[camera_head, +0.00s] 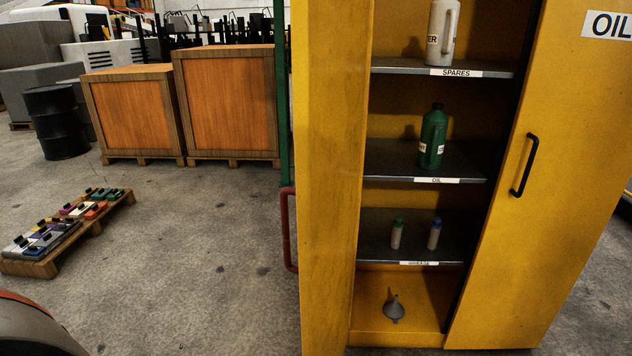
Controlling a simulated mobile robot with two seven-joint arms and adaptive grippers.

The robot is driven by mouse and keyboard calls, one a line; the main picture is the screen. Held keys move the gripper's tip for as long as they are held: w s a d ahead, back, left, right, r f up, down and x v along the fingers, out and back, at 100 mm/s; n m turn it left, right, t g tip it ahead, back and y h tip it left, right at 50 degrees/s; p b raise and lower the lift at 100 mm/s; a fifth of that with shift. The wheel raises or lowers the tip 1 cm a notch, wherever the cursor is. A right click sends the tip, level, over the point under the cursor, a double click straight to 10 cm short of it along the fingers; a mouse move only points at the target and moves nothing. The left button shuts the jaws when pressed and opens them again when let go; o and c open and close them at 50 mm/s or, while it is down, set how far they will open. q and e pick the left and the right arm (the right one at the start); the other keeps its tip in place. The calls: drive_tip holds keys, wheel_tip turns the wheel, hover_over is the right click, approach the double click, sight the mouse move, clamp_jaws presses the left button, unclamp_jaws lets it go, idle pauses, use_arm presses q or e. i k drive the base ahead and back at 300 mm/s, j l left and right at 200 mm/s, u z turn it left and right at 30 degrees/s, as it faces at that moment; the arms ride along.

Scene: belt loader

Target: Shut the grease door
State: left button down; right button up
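A yellow cabinet stands at centre right, with its left part open. Its left door (333,180) stands swung open toward me and is seen at a steep angle. A red handle (288,230) sticks out from this door's far left side. No label shows on the left door, so I cannot read whether it is the grease door. The right door (560,190) has an "OIL" label and a black handle (524,165); it covers the right part of the cabinet and looks shut. Neither gripper is in view.
Shelves hold a white jug (442,32), a green bottle (432,137) and two small bottles (397,233). A grey funnel (394,309) is at the bottom. A low pallet with coloured items (47,266) lies left. Clear floor (205,260) lies between it and the cabinet.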

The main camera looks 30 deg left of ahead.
sight(329, 38)
drive_tip(key=j+z, duration=0.15)
drive_tip(key=j, duration=0.8)
drive_tip(key=i+j, duration=0.1)
drive_tip(key=j, duration=0.5)
drive_tip(key=i+j, duration=0.15)
drive_tip(key=j, duration=0.15)
